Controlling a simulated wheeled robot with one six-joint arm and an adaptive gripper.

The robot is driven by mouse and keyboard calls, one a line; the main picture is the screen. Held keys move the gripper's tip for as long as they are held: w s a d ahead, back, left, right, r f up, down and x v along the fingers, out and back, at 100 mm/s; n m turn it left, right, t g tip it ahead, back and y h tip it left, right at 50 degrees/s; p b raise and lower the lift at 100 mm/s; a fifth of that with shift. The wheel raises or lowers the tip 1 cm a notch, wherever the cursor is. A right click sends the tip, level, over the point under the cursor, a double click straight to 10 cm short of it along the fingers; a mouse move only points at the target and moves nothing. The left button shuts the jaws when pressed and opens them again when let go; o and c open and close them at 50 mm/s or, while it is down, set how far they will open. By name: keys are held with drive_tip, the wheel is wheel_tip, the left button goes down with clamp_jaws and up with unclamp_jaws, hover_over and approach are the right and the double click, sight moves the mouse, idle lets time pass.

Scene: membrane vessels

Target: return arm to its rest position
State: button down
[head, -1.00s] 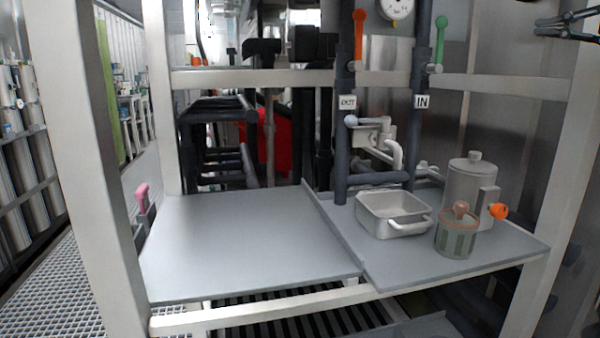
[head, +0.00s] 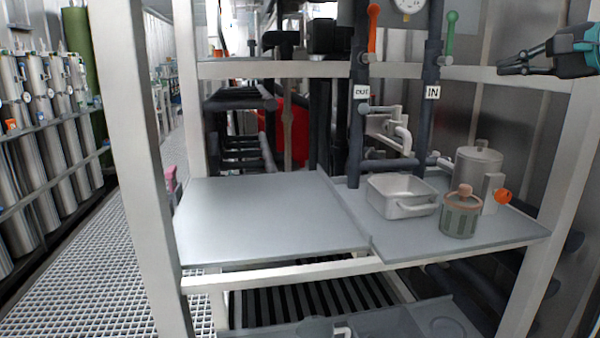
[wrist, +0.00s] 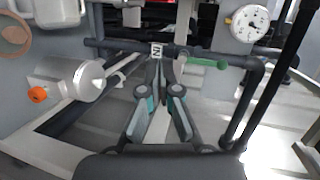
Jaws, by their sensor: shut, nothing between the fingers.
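My gripper (head: 512,67) is at the upper right of the head view, in front of the right end of the frame's upper crossbar. Its fingers point left. In the wrist view, my gripper (wrist: 160,66) is shut and empty, with its fingertips together in line with the "IN" label. It holds nothing and appears clear of the vessels.
The shelf (head: 270,215) has a bare left half. On its right stand a metal pan (head: 400,196), a lidded jar (head: 460,214) and a steel canister (head: 478,165) with an orange knob. Orange (head: 373,28) and green (head: 451,36) valve handles and a gauge (head: 409,4) are above.

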drive_tip(key=s+a+f+n+g+h, duration=0.1)
drive_tip(key=s+a+f+n+g, duration=0.1)
drive_tip(key=a+f, duration=0.65)
drive_tip(key=s+a+f+n+g+h, duration=0.1)
drive_tip(key=s+a+f+n+g, duration=0.15)
drive_tip(key=a+f, duration=0.6)
drive_tip(key=s+a+f+n+g+h, duration=0.1)
drive_tip(key=s+a+f+n, duration=0.1)
drive_tip(key=s+f, duration=0.3)
drive_tip(key=s+a+f+n+g+h, duration=0.1)
drive_tip(key=s+f+n, duration=0.2)
drive_tip(key=f, duration=0.9)
drive_tip(key=s+a+f+n+g+h, duration=0.1)
drive_tip(key=s+a+f+n+g, duration=0.1)
drive_tip(key=s+f, duration=0.6)
drive_tip(key=shift+s+a+f+n+h, duration=0.2)
drive_tip(key=shift+a+f+n+h, duration=0.15)
drive_tip(key=shift+n, duration=0.4)
